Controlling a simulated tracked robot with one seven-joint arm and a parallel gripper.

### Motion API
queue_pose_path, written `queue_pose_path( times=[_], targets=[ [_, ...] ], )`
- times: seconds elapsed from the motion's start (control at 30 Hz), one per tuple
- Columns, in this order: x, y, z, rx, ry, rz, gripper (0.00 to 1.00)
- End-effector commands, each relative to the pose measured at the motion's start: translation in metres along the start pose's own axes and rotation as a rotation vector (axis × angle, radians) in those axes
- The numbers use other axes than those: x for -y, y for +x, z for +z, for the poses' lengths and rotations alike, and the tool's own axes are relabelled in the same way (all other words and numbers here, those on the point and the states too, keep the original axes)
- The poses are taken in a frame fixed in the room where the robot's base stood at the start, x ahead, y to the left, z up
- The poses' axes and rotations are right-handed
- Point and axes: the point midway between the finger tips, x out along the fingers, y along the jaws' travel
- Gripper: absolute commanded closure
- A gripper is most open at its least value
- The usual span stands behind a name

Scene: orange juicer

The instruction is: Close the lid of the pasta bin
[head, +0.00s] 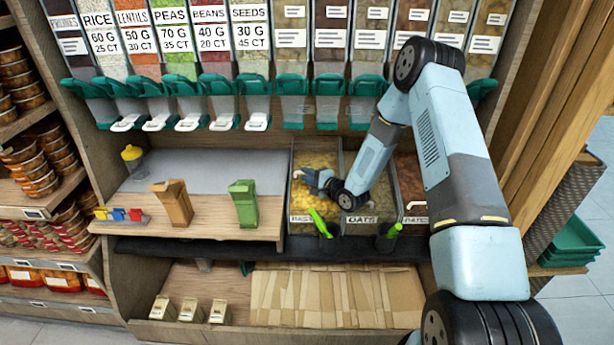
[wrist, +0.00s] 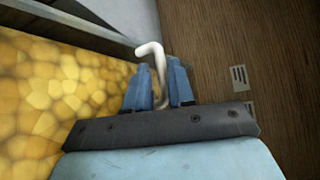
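The pasta bin (head: 301,218) is the leftmost of the bins at the middle of the shelf, with yellow contents and a label partly reading "PAS". My gripper (head: 303,173) reaches in from the right, over this bin near its left side. In the wrist view my gripper's two blue fingers (wrist: 160,85) are close together on either side of a bent white handle (wrist: 150,50). They look shut on it. Yellow pasta (wrist: 45,90) fills the left of that view beside a grey edge (wrist: 65,22). The lid's outline and angle are hard to tell; my arm hides part of the bin.
The oats bin (head: 362,219) and a bin with reddish contents (head: 408,175) stand to the right. Green-handled scoops (head: 320,222) hang at the bins' front. Green dispenser spouts (head: 293,85) are above. A green box (head: 243,203) and brown box (head: 173,203) stand left.

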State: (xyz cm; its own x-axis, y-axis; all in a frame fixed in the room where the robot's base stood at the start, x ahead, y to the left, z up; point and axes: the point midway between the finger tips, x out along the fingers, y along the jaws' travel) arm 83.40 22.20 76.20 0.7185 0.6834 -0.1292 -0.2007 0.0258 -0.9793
Motion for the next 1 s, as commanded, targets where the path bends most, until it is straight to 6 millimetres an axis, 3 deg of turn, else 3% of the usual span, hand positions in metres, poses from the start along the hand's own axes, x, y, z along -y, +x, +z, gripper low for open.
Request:
queue_pose_path(
  times=[0.33, 0.6, 1.0],
  targets=[
    [0.0001, 0.0035, -0.0007, -0.001, 0.0, 0.0, 0.77],
    [-0.0002, 0.0032, -0.0006, -0.001, 0.0, 0.001, 1.0],
    [-0.0011, 0.0029, -0.0007, -0.001, 0.001, 0.002, 1.0]
  ],
)
